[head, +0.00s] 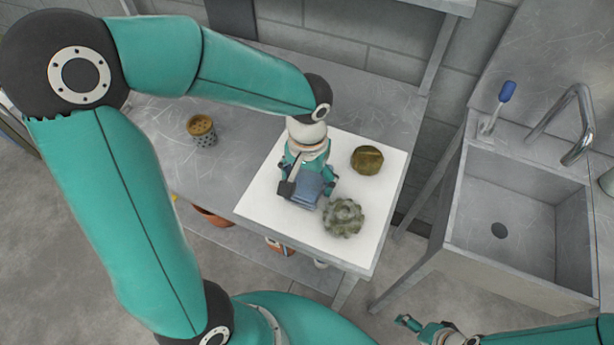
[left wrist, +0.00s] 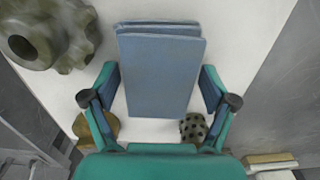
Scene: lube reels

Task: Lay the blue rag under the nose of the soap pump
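The folded blue rag (head: 304,191) lies on a white mat (head: 262,208) on the metal bench. My left gripper (head: 308,185) is low over the rag. In the left wrist view the rag (left wrist: 162,75) lies between the two fingers of my left gripper (left wrist: 161,88), with narrow gaps showing at its sides. A blue-topped upright item (head: 507,91) stands on a small base at the sink's back left corner; I cannot tell whether it is the soap pump. My right gripper (head: 412,324) is low in the head view, away from the bench, and too small to read.
A mossy green gear (head: 343,218) and a brass-coloured round part (head: 367,160) lie on the mat close to the rag. A perforated cup (head: 202,131) stands on the bench to the left. A sink (head: 512,220) with a curved tap (head: 578,125) is at right, across a gap.

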